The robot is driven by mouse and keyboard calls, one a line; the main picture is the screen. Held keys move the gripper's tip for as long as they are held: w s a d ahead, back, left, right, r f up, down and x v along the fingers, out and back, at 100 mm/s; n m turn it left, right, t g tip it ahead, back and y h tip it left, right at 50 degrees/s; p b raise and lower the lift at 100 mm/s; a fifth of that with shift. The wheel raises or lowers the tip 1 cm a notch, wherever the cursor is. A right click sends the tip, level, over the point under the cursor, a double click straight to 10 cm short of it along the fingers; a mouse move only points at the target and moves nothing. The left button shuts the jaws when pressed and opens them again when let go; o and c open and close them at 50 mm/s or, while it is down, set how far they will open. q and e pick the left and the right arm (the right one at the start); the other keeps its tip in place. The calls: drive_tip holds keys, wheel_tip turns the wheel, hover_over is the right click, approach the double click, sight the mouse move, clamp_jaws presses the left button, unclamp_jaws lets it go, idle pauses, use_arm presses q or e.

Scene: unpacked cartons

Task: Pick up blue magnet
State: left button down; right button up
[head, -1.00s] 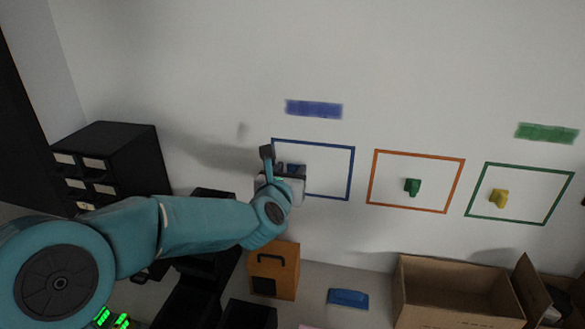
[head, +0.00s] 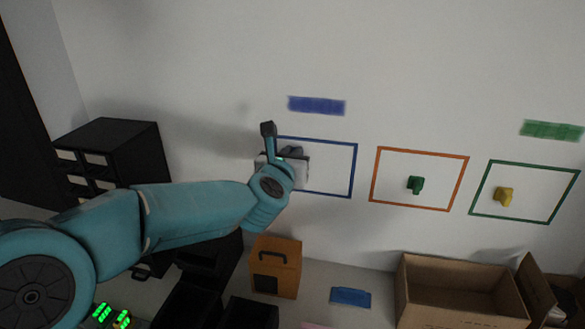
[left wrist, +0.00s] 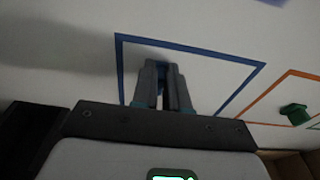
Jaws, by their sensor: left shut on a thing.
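My left gripper (head: 291,152) is at the left part of the blue frame (head: 354,172) on the white wall. In the left wrist view its fingers (left wrist: 163,88) are shut on the blue magnet (left wrist: 162,74), of which only a small blue patch shows between them. In the head view the gripper body and fingers largely hide the magnet. I cannot tell whether it still touches the wall. My right gripper is not in view.
A green magnet (head: 416,185) sits in the orange frame (head: 407,209) and a yellow magnet (head: 504,196) in the green frame (head: 520,220). Below stand an orange box (head: 284,252), a blue item (head: 350,297) and an open carton (head: 440,264). Dark drawers (head: 122,140) stand left.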

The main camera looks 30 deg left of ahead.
use_arm(q)
wheel_tip(320, 180, up, 4)
drive_tip(key=shift+s+p, duration=0.15)
drive_tip(key=shift+p, duration=0.2)
drive_tip(key=f+b+v, duration=0.3)
drive_tip(key=v, duration=1.6)
drive_tip(key=shift+s+f, duration=0.35)
drive_tip(key=shift+f, duration=0.1)
